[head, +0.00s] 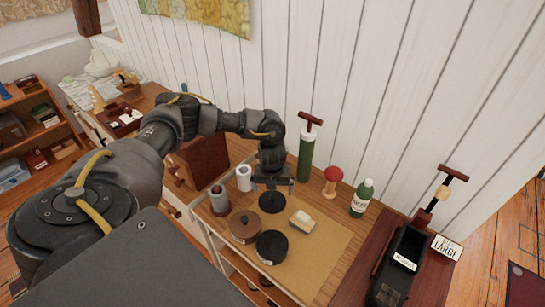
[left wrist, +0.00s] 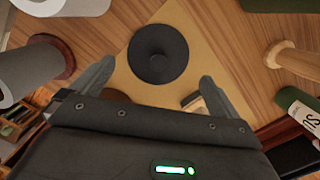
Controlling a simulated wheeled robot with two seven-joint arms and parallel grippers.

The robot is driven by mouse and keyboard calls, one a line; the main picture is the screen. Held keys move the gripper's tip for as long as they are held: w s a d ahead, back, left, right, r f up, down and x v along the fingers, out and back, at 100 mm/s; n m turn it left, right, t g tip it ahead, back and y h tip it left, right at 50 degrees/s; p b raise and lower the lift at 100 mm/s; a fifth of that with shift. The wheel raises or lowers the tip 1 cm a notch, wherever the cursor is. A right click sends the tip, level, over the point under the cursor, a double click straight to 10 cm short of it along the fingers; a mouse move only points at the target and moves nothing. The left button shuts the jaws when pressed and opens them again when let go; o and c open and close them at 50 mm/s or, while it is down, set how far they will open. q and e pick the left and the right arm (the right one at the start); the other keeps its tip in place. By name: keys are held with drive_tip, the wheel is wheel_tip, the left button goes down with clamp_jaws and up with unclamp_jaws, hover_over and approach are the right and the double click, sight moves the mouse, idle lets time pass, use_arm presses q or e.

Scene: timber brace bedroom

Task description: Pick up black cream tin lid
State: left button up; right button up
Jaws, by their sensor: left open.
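The black lid (head: 272,203), a flat round disc with a small centre knob, lies on the tan mat (head: 325,250). In the left wrist view the lid (left wrist: 158,53) shows whole, just beyond the fingertips. My left gripper (head: 273,187) points down close by the lid at its far side in the head view. It is open and empty, its two fingers (left wrist: 157,72) spread wider than the lid's knob. A round black tin (head: 272,247) stands nearer on the mat, beside a brown round lidded tin (head: 245,228). My right gripper is not in view.
A pale block (head: 302,221) lies right of the lid. The mat's near right part is clear.

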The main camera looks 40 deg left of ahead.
sight(272, 196)
use_arm(q)
drive_tip(key=shift+s+f+p, duration=0.1)
drive_tip(key=shift+f+p, duration=0.3)
drive_tip(key=shift+f, duration=0.05)
wheel_tip(272, 196, down, 4)
drive_tip(key=shift+a+r+p, duration=0.15)
drive_tip(key=shift+p, duration=0.4)
drive_tip(key=shift+w+f, duration=0.2)
drive_tip(key=shift+f, duration=0.2)
drive_tip(key=c, duration=0.6)
drive_tip(key=shift+c, duration=0.2)
